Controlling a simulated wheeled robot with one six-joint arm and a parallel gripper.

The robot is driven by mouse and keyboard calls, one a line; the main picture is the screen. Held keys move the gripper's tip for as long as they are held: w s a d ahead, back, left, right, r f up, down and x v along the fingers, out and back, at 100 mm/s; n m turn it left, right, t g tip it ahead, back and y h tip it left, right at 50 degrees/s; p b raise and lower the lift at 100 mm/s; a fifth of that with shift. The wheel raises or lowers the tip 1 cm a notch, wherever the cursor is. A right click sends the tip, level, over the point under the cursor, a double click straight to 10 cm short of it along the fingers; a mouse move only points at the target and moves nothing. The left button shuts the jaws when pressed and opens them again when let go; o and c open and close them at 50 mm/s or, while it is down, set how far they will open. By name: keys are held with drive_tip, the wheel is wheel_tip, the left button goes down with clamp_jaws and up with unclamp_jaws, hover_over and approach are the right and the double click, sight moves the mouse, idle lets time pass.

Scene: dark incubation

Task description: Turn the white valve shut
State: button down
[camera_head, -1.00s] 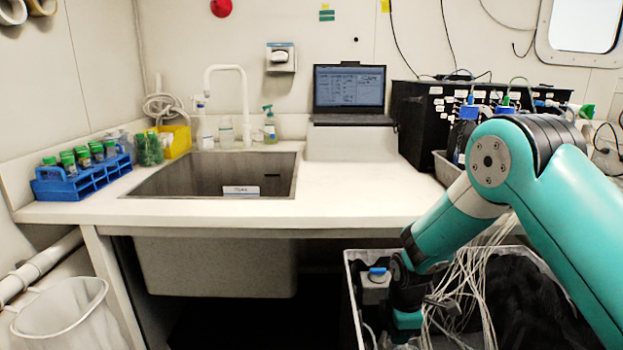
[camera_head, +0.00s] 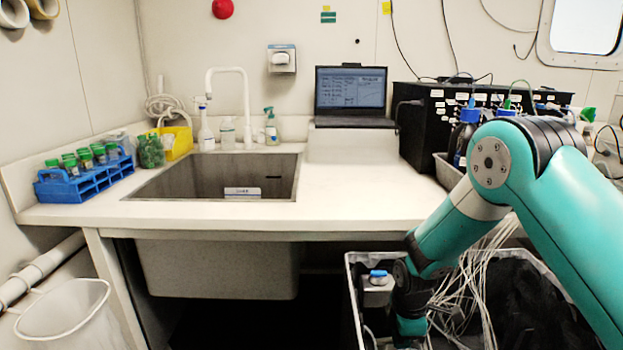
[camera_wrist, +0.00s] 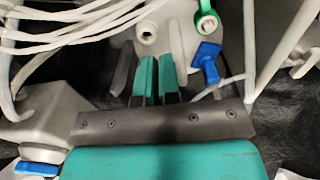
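My gripper (camera_wrist: 158,72) shows in the wrist view as two teal fingers side by side. Their tips are together or nearly so, with nothing visible between them. Just beyond the tips is a white round fitting (camera_wrist: 147,34) with a dark opening, on a pale body. I cannot tell whether this fitting is the white valve. A blue handle (camera_wrist: 207,62) and a green ring-ended handle (camera_wrist: 207,21) stand to the right of the fingers, apart from them. In the head view my arm reaches down into a crate (camera_head: 351,290), and the fingertips are hidden.
White cables (camera_wrist: 75,33) cross the wrist view's upper left, close to the fingers. A blue-handled fitting (camera_head: 378,274) sits in the crate left of my arm. The counter (camera_head: 340,205), with a sink (camera_head: 215,174), stands behind the crate. Black sheeting lines the crate.

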drive_tip(key=r+p, duration=0.1)
drive_tip(key=r, duration=0.1)
drive_tip(key=r+p, duration=0.2)
drive_tip(key=r, duration=0.1)
drive_tip(key=shift+s+d+p, duration=0.15)
drive_tip(key=shift+d+p, duration=0.05)
drive_tip(key=shift+p, duration=0.1)
drive_tip(key=s+a+r+m+y+p, duration=0.1)
drive_tip(key=s+a+r+m+p, duration=0.3)
drive_tip(key=r, duration=0.7)
drive_tip(key=s+r+m+y+b, duration=0.1)
drive_tip(key=s+r, duration=0.4)
drive_tip(key=r, duration=0.5)
drive_tip(key=s+r+m+y+p, duration=0.1)
drive_tip(key=s+r+m, duration=0.2)
drive_tip(key=s+r, duration=0.3)
drive_tip(key=s+r+m+y+p, duration=0.1)
drive_tip(key=s+r+m, duration=0.2)
drive_tip(key=s, duration=0.9)
wheel_tip(320, 180, up, 4)
drive_tip(key=shift+s+a+f+p, duration=0.2)
drive_tip(key=shift+s+a+p, duration=0.15)
drive_tip(key=shift+a, duration=0.1)
